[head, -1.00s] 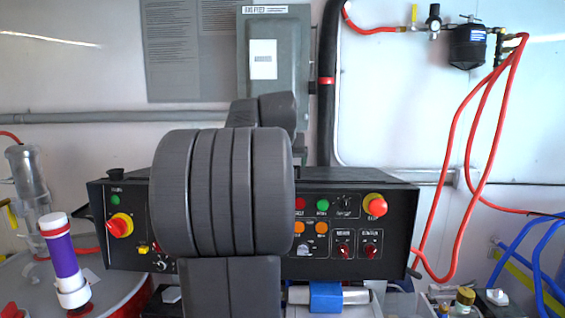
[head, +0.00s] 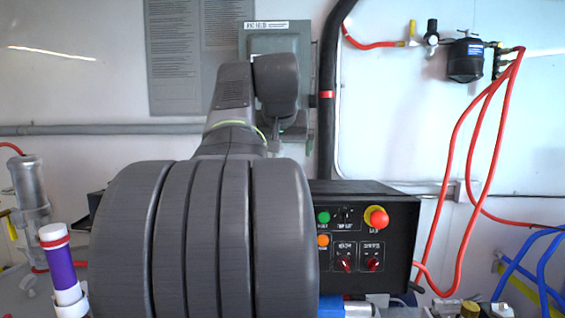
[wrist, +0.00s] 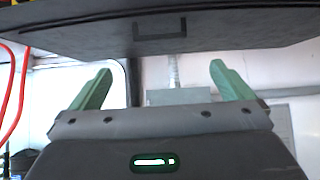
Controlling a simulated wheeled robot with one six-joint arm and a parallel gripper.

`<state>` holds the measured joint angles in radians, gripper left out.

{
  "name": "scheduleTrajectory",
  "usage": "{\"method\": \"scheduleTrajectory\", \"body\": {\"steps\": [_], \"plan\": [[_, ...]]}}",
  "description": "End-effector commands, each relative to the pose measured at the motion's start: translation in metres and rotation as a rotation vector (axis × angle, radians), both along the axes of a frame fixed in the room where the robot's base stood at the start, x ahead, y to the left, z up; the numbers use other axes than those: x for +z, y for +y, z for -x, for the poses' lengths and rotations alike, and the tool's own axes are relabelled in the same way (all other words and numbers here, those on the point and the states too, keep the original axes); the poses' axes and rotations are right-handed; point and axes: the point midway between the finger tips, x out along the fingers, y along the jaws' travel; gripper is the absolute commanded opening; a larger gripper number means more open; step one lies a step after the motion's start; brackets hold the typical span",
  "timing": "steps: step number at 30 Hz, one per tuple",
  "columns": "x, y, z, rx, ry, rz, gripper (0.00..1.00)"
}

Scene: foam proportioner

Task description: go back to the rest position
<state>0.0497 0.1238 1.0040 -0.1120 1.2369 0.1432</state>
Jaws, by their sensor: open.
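My gripper (wrist: 162,84) shows in the wrist view with its two green fingers wide apart and nothing between them. In the head view my gripper is hidden; my grey arm fills the middle and lower left and stands in front of the black control box (head: 402,232). The right part of the box shows, with a red and yellow emergency button, green and orange buttons and red switches. The left part is mostly hidden behind my arm.
A purple and white cylinder (head: 61,265) stands at left, close to my arm. Red hoses (head: 448,180) hang at right from a black filter (head: 466,61). A grey wall box (head: 275,40) is behind my arm. A dark flat surface (wrist: 215,30) spans the top of the wrist view.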

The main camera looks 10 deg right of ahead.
Motion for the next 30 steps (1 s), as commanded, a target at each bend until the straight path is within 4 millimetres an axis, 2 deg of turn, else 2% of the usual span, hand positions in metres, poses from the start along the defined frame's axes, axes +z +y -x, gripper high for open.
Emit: {"method": "scheduleTrajectory", "body": {"steps": [6,18,23,30], "plan": [[0.013,0.002,0.013,0.000,0.000,0.000,1.00],[0.012,0.002,0.012,-0.001,0.001,0.000,1.00],[0.000,0.000,0.001,-0.001,0.004,0.000,1.00],[-0.031,-0.007,-0.031,-0.001,0.004,-0.001,1.00]]}}
